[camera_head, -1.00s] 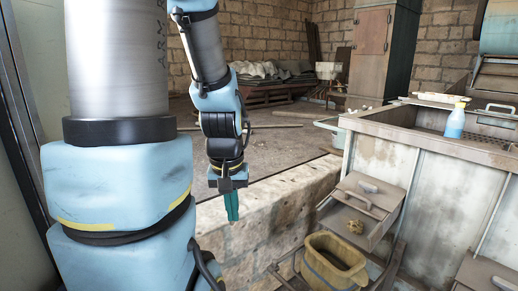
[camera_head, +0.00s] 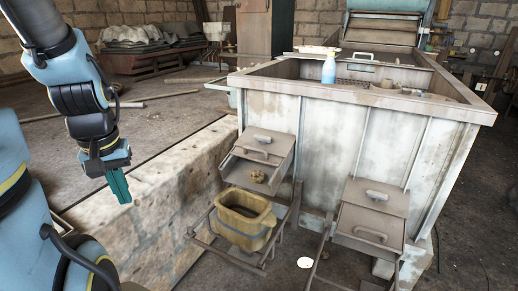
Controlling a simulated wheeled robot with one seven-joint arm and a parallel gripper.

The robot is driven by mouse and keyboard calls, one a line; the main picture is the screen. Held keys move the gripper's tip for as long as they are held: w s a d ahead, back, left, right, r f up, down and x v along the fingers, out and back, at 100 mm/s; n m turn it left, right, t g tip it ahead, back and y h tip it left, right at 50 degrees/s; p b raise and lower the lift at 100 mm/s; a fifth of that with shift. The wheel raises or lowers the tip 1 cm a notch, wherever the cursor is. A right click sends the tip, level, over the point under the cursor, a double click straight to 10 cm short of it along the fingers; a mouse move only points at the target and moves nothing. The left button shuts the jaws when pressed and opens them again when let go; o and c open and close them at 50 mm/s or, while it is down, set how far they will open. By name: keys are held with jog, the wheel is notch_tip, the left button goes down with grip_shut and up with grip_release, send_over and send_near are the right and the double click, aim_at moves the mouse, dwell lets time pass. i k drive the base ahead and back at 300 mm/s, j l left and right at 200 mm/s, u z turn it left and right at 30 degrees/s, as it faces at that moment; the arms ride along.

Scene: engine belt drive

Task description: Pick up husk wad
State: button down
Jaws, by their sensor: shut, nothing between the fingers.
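A small brown clump that looks like the husk wad (camera_head: 257,177) lies on the sloped chute ledge under a handled flap, on the front of the large metal bin. My gripper (camera_head: 119,187) has teal fingers, points down and is shut and empty. It hangs at the left over the stone ledge, well to the left of the wad and apart from it.
A yellow tub (camera_head: 243,220) stands on a low frame just below the wad. A second chute (camera_head: 368,217) is at the right. A stone ledge (camera_head: 150,215) lies between my gripper and the tub.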

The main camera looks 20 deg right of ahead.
aim_at(257, 177)
jog(key=k+l+u, duration=0.15)
jog(key=u, duration=0.25)
jog(key=k+l+u, duration=0.1)
jog(key=u, duration=0.3)
jog(key=k, duration=0.05)
